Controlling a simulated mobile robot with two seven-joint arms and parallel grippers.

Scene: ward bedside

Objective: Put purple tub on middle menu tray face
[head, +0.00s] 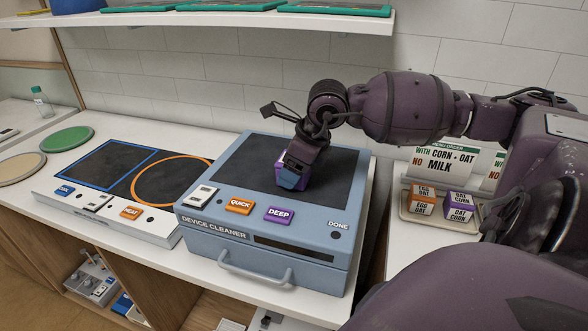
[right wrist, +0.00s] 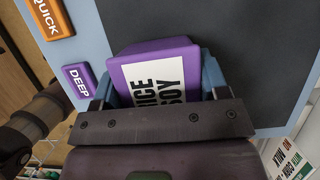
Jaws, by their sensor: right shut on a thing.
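My right gripper (head: 292,180) is shut on a purple tub (head: 279,172) at the dark top of the blue device cleaner. In the right wrist view the tub (right wrist: 150,62) sits between the blue fingertips, its white label partly hidden and reading "ICE SOY". I cannot tell whether the tub touches the plate. At the right, a pale tray (head: 408,212) holds an orange tub (head: 422,199) and another purple tub (head: 459,206) marked "OAT CORN". Behind them stands a menu sign (head: 443,166) reading "with corn, oat, no milk". A further sign is mostly hidden by my arm.
The device cleaner (head: 237,248) has "QUICK" and "DEEP" buttons and a front handle. A hob-like panel (head: 110,205) with blue and orange outlines lies to its left. A shelf (head: 240,18) overhangs the back. White counter (head: 408,250) is bare in front of the tray.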

